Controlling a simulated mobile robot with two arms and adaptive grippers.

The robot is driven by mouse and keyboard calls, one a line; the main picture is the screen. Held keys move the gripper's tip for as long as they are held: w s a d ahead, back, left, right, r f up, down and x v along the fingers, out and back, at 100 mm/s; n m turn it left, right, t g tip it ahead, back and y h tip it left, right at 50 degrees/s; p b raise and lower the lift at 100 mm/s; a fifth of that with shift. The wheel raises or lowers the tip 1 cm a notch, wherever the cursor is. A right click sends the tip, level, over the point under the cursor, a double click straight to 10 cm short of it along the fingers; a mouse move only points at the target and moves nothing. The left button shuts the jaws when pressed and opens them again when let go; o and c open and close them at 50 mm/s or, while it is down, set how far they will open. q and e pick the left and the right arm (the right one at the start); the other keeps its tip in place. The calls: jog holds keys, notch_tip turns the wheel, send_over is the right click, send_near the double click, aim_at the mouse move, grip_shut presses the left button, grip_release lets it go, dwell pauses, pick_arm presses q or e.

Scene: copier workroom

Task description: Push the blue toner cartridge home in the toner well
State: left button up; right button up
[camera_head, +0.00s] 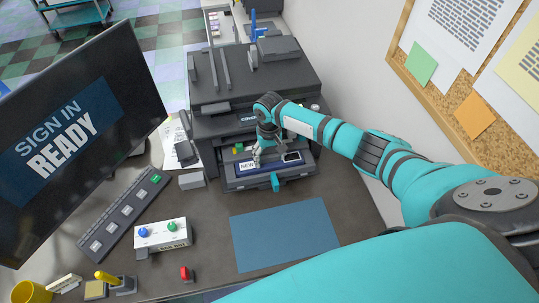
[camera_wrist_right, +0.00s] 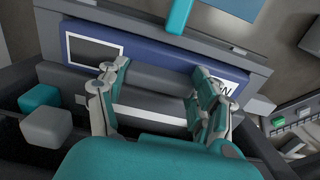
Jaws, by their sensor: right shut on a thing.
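The blue toner cartridge (camera_head: 271,163) lies lengthwise in the open front of the copier, with a white "NEW" label toward its left end and a dark rectangle toward its right end. It also shows in the right wrist view (camera_wrist_right: 150,48). The toner well (camera_head: 242,183) is the dark opening around it; how deep the cartridge sits is hard to tell. My right gripper (camera_head: 257,158) reaches down onto the cartridge from above. In the wrist view its fingers (camera_wrist_right: 160,72) are shut on a grey part of the cartridge and cover part of the label. My left gripper is out of view.
The dark copier (camera_head: 255,75) stands against the wall. A teal tab (camera_head: 276,182) juts from its front. A monitor (camera_head: 75,135), a button box (camera_head: 162,234) and a red knob (camera_head: 186,273) are at left. The blue mat (camera_head: 285,234) in front is bare.

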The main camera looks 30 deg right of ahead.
aim_at(269, 155)
jog(key=shift+f, duration=0.1)
jog(key=o, duration=1.8)
notch_tip(269, 155, up, 12)
jog(key=shift+w+r, duration=0.1)
jog(key=shift+w, duration=0.05)
